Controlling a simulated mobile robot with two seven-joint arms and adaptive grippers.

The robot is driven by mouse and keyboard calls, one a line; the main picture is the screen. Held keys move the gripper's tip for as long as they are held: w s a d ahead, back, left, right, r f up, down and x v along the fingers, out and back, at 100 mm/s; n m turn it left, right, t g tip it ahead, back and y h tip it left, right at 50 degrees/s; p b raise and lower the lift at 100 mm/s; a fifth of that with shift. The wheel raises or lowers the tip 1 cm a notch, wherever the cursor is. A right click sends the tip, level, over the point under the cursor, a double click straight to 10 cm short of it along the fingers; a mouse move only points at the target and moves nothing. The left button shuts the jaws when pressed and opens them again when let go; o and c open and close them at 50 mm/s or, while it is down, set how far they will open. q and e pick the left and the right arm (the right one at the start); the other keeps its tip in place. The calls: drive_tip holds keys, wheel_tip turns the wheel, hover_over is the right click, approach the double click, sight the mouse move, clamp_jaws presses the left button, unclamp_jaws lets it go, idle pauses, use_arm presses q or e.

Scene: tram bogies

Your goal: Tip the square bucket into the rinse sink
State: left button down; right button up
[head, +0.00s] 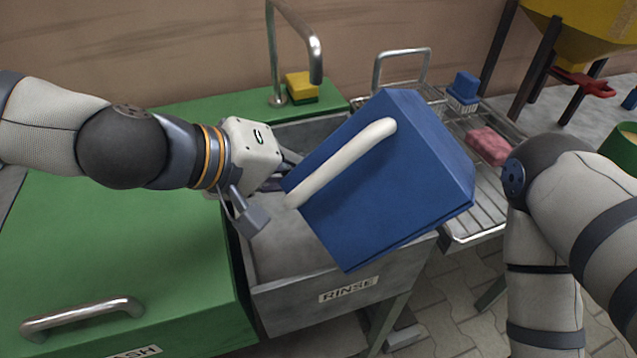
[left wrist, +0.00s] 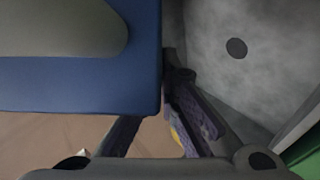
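The blue square bucket (head: 395,195) is strongly tilted above the rinse sink (head: 285,300), with its pale handle (head: 345,160) across its upper side. Its opening and contents are hidden from the head view. My left gripper (head: 288,168) is at the bucket's left edge; its fingertips are partly hidden, but it appears shut on the bucket, which hangs with no other visible support. In the left wrist view, the bucket wall (left wrist: 80,85) fills the upper left. The grey sink floor (left wrist: 215,85) with its dark drain shows at right. My right gripper is out of view.
A green counter lid (head: 110,240) with a metal handle lies left of the sink. A tap (head: 312,55) and yellow sponge (head: 302,87) stand behind. A wire rack (head: 475,215) with a blue brush (head: 463,90) and pink sponge (head: 489,146) is right of the bucket.

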use_arm(q)
drive_tip(key=shift+f+g, duration=0.25)
drive_tip(key=shift+g, duration=0.05)
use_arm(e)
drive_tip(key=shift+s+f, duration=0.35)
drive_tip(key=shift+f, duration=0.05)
use_arm(q)
drive_tip(key=shift+w+a+r+n+g+h+b, duration=0.1)
drive_tip(key=shift+n+g+h+b, duration=0.2)
drive_tip(key=shift+n+h+b, duration=0.25)
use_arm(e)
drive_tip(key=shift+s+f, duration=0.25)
use_arm(q)
drive_tip(key=shift+w+a+f+n+h, duration=0.15)
drive_tip(key=shift+f+n+h, duration=0.1)
drive_tip(key=shift+f, duration=0.15)
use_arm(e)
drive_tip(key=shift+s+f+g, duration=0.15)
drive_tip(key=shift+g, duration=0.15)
use_arm(q)
drive_tip(key=shift+w+a+f+n+g+h+b, duration=0.15)
drive_tip(key=shift+w+f+g+b, duration=0.05)
drive_tip(key=shift+f, duration=0.35)
drive_tip(key=shift+w+a+f+n+g+h+b, duration=0.1)
drive_tip(key=shift+w+f+n+g+h+b, duration=0.1)
drive_tip(key=shift+f, duration=0.3)
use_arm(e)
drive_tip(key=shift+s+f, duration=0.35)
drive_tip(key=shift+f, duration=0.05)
